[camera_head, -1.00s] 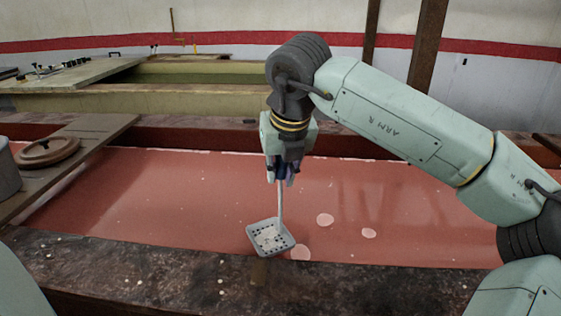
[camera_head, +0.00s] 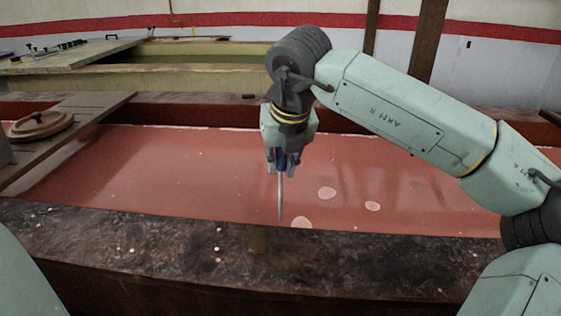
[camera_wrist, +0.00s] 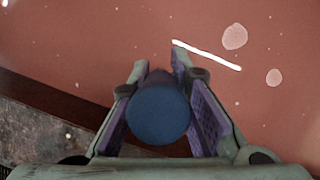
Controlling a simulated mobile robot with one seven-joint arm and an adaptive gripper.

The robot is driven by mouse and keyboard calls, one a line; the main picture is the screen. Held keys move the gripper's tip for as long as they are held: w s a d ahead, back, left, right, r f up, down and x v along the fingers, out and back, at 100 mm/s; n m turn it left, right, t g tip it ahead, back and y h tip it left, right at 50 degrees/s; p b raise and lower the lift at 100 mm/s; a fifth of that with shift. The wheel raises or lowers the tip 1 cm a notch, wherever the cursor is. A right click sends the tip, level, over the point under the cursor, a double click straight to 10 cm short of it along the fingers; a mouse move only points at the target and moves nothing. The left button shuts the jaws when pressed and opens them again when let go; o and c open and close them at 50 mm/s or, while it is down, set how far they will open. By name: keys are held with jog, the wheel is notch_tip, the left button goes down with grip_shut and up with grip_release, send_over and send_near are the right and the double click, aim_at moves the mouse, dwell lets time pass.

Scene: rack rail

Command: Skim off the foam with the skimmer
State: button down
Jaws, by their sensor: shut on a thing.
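The skimmer (camera_head: 280,200) hangs below my gripper (camera_head: 283,165), its thin grey handle upright. The handle's lower end meets the red liquid near the tank's front edge. The skimmer's square perforated head does not show; it seems to be under the surface. In the wrist view my gripper (camera_wrist: 160,100) is shut on the blue round grip of the skimmer (camera_wrist: 158,113). Pale foam patches (camera_head: 327,193) float to the right of the handle, one by the front edge (camera_head: 301,222) close beside it. Two patches also show in the wrist view (camera_wrist: 234,37).
The tank's dark front ledge (camera_head: 120,235) runs across the foreground with pale specks on it. A brown plank (camera_head: 70,135) with a round lid (camera_head: 40,125) lies over the tank's left side. A second, greenish tank (camera_head: 180,75) stands behind. Open liquid lies left of the skimmer.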

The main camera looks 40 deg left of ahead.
jog(key=shift+w+d, duration=1.85)
jog(key=shift+d, duration=1.1)
jog(key=shift+w+a+p, duration=0.55)
jog(key=shift+w+p, duration=1.3)
jog(key=shift+w, duration=4.85)
jog(key=w+d, duration=0.2)
jog(key=d, duration=0.9)
jog(key=shift+w+d+b, duration=0.15)
jog(key=shift+d+b, duration=0.1)
jog(key=shift+b, duration=0.05)
jog(key=shift+r, duration=0.1)
notch_tip(320, 180, up, 14)
jog(key=p, duration=0.5)
jog(key=shift+r, duration=0.1)
